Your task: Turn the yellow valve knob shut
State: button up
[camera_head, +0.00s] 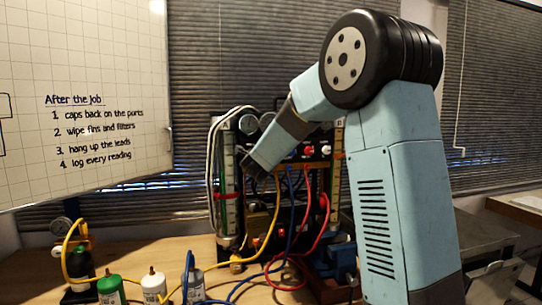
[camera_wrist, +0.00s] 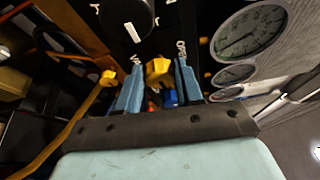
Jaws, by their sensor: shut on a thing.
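The yellow valve knob (camera_wrist: 157,69) shows in the wrist view, between the two blue fingers of my gripper (camera_wrist: 160,64). The fingers are shut on it, one at each side, and they hide its sides. In the head view my gripper (camera_head: 256,170) reaches down and left to the front of the dark gauge rig (camera_head: 290,150), at its left part. There I cannot make out the knob behind the gripper. How far the knob is turned cannot be told.
Round gauges (camera_wrist: 249,33) line the right of the wrist view, close to my gripper. Yellow, blue and red hoses (camera_head: 272,250) hang before the rig. Small bottles (camera_head: 153,285) stand at the bench's front left. A whiteboard (camera_head: 85,100) is at the left.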

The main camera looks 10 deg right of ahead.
jog(key=shift+d+f+m+g, duration=0.25)
jog(key=shift+f+m+g, duration=0.05)
jog(key=shift+m, duration=0.1)
jog(key=o, duration=1)
jog(key=shift+a+r, duration=0.1)
jog(key=shift+r, duration=0.05)
jog(key=shift+o, duration=0.2)
jog(key=f+v, duration=0.1)
jog(key=v, duration=1.2)
jog(key=shift+s+r, duration=0.4)
jog(key=shift+a, duration=0.1)
